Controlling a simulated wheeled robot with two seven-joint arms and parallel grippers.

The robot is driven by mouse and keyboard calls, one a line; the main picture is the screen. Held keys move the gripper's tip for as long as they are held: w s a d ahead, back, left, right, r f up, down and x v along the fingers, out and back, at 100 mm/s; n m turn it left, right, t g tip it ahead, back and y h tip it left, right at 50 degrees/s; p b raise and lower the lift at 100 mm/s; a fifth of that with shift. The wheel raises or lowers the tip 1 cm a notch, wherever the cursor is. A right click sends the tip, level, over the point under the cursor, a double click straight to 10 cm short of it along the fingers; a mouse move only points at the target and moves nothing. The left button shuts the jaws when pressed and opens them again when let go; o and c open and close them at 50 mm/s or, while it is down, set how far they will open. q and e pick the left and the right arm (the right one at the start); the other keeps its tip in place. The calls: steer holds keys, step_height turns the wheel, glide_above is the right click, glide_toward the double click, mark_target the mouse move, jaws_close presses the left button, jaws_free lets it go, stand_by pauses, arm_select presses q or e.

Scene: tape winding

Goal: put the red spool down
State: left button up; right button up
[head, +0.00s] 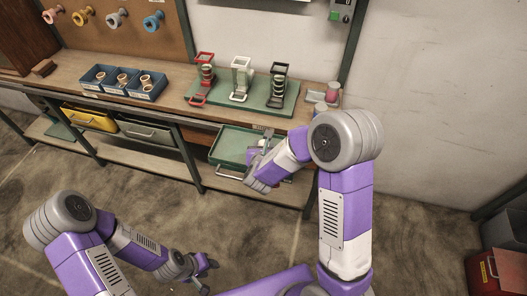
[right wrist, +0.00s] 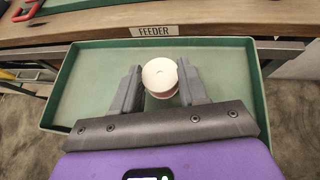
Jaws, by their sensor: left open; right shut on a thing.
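The spool (right wrist: 160,76) shows in the right wrist view with a pale round top and a thin pinkish-red side below it. My right gripper (right wrist: 160,88) is shut on it, one finger on each side. The spool is over the green tray (right wrist: 85,75); I cannot tell whether it touches the tray floor. My left gripper (head: 203,271) is open and empty, low above the floor, well away from the bench.
On the bench, a green mat (head: 215,99) bears red, white and black stands. The tray floor around the held spool is clear.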

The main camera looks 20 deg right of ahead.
step_height(320, 180, down, 2)
steer(key=shift+f, duration=0.1)
steer(key=shift+f+b, duration=0.1)
steer(key=shift+b, duration=0.35)
steer(key=o, duration=1)
